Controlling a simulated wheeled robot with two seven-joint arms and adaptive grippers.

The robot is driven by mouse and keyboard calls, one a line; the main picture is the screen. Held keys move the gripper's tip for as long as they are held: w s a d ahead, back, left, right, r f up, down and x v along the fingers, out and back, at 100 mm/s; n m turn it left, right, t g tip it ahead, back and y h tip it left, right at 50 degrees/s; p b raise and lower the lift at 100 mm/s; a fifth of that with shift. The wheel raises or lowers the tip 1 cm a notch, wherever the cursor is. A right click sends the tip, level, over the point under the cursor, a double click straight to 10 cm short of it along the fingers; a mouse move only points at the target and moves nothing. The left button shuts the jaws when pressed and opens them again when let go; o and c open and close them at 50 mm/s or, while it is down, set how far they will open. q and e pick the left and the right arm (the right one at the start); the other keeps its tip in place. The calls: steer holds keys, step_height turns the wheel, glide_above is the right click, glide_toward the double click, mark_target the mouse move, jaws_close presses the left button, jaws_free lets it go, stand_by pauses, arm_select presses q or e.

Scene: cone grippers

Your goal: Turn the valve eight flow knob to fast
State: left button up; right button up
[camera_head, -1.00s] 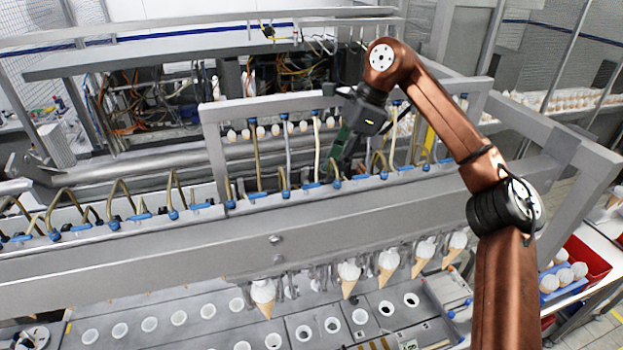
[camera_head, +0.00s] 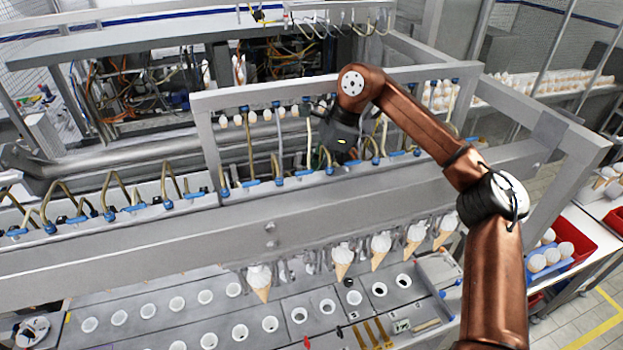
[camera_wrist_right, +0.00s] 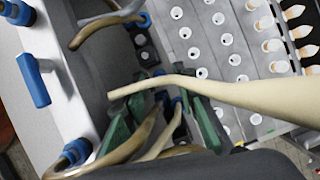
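A row of blue valve knobs (camera_head: 250,184) with bent brass-coloured tubes runs along the top of the long grey beam. No numbers are legible, so I cannot tell which is valve eight. My right gripper (camera_head: 328,163) reaches down among the tubes right of the middle of the row, largely hidden by its own wrist. In the right wrist view its two green fingers (camera_wrist_right: 163,125) are apart, with tubes and a small blue part (camera_wrist_right: 178,103) showing between them. A pale tube (camera_wrist_right: 230,93) crosses in front. Another blue knob (camera_wrist_right: 33,80) is at left. My left gripper is out of view.
A metal frame (camera_head: 330,85) stands behind the valve row, with tubes close around the right gripper. Filled cones (camera_head: 342,258) hang below the beam over a plate (camera_head: 255,305) with round holes. A red bin (camera_head: 572,243) stands at right.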

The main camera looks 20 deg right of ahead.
jaws_close()
steer(key=n+p, duration=0.1)
steer(key=p, duration=0.1)
steer(key=n+g+p, duration=0.1)
steer(key=p, duration=0.1)
steer(key=shift+w+r+n, duration=0.2)
steer(key=shift+r+n, duration=0.1)
steer(key=shift+n, duration=0.1)
steer(key=shift+f+n+g+p, duration=0.25)
steer(key=shift+n+g+p, duration=0.15)
steer(key=shift+n, duration=0.5)
steer(key=shift+o, duration=0.9)
jaws_free()
